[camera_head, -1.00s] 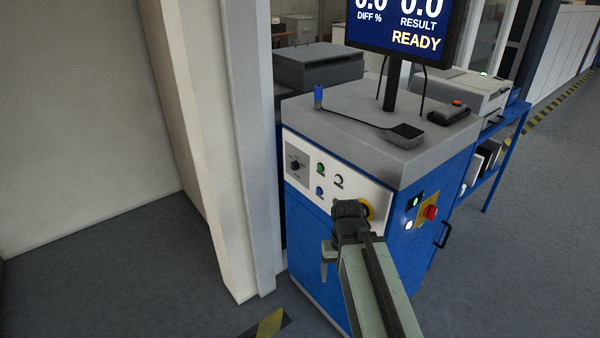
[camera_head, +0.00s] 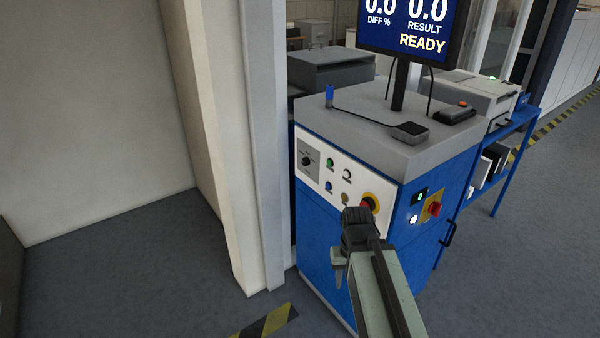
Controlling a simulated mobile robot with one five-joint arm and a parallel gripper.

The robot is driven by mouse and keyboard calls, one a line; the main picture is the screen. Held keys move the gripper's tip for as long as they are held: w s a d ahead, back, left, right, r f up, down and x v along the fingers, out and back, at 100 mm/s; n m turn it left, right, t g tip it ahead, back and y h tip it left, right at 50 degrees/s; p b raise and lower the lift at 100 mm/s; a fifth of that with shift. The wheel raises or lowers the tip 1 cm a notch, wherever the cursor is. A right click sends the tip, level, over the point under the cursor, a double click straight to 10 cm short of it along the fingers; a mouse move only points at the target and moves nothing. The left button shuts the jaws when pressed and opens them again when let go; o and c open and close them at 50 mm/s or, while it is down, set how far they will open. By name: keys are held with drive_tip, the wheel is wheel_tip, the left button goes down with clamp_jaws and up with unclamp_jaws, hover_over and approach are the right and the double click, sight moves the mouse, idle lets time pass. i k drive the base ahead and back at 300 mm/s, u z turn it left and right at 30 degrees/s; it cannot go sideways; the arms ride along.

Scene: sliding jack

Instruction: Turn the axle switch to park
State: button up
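The blue cabinet (camera_head: 325,225) has a white control panel (camera_head: 316,178) on its left face. A dark rotary knob on a grey plate, which looks like the axle switch (camera_head: 306,160), sits at the panel's upper left. Its labels and exact pointing are too small to read. My gripper (camera_head: 338,268) is at the end of my arm, low in front of the panel, below and to the right of the knob and apart from it. Its fingers are small and seen from behind, so I cannot tell whether they are open.
Beside the knob are a green button (camera_head: 330,162), a blue button (camera_head: 328,185) and a red button on yellow (camera_head: 369,203). A red switch (camera_head: 434,208) is on the right face. A pale pillar (camera_head: 235,150) stands close left of the cabinet. Grey floor (camera_head: 120,270) is free at left.

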sight(305, 160)
drive_tip(key=z, duration=0.5)
drive_tip(key=k, duration=0.15)
drive_tip(key=u, duration=1.2)
drive_tip(key=i, duration=1.05)
drive_tip(key=u, duration=0.45)
drive_tip(key=k, duration=0.85)
drive_tip(key=u, duration=0.15)
drive_tip(key=i, duration=0.95)
drive_tip(key=z, duration=0.05)
